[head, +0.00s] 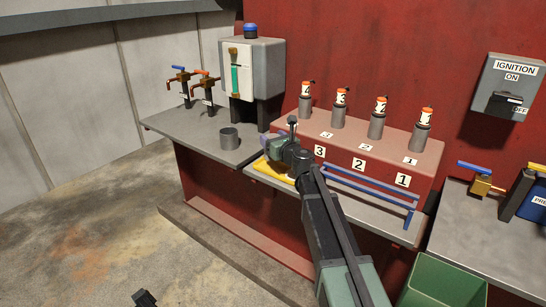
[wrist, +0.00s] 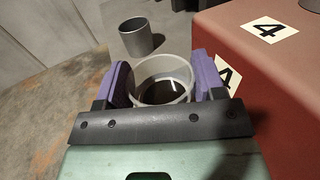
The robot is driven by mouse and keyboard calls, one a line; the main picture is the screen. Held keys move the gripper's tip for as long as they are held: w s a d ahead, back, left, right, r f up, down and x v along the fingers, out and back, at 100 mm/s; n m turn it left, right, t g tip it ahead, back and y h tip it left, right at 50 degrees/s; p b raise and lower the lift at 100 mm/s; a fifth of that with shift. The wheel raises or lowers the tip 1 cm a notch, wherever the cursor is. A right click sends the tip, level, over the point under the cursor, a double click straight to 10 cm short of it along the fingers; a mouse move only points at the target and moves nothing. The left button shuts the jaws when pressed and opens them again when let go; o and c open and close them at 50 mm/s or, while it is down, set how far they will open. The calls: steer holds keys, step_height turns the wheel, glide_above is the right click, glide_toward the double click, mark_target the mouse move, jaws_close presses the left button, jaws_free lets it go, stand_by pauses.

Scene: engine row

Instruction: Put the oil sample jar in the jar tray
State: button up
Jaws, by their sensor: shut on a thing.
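My gripper (wrist: 165,80) has purple fingers, one on each side of a pale, round, open-topped jar (wrist: 163,98) with dark liquid inside, the oil sample jar. It is shut on the jar, which looks upright. In the head view my gripper (head: 277,146) is by the left end of the red engine block, and the jar cannot be made out there. A flat yellow item (head: 268,168), perhaps the jar tray, lies on the ledge below my arm and is partly hidden by it.
A grey metal cup (head: 229,138) stands on the left shelf, also in the wrist view (wrist: 141,38). The red block (head: 290,128) with numbered plugs is close on the right. A blue rail (head: 370,190) runs along its front. Valves (head: 190,85) stand farther left.

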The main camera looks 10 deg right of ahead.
steer(key=shift+f+b, duration=1.7)
steer(key=shift+f, duration=0.45)
steer(key=o, duration=1.1)
steer(key=shift+r, duration=0.1)
steer(key=shift+c, duration=0.2)
steer(key=shift+r+p, duration=0.3)
steer(key=shift+p, duration=0.1)
steer(key=v, duration=0.7)
steer(key=shift+s+d, duration=0.1)
steer(key=shift+s, duration=0.2)
steer(key=shift+f, duration=0.1)
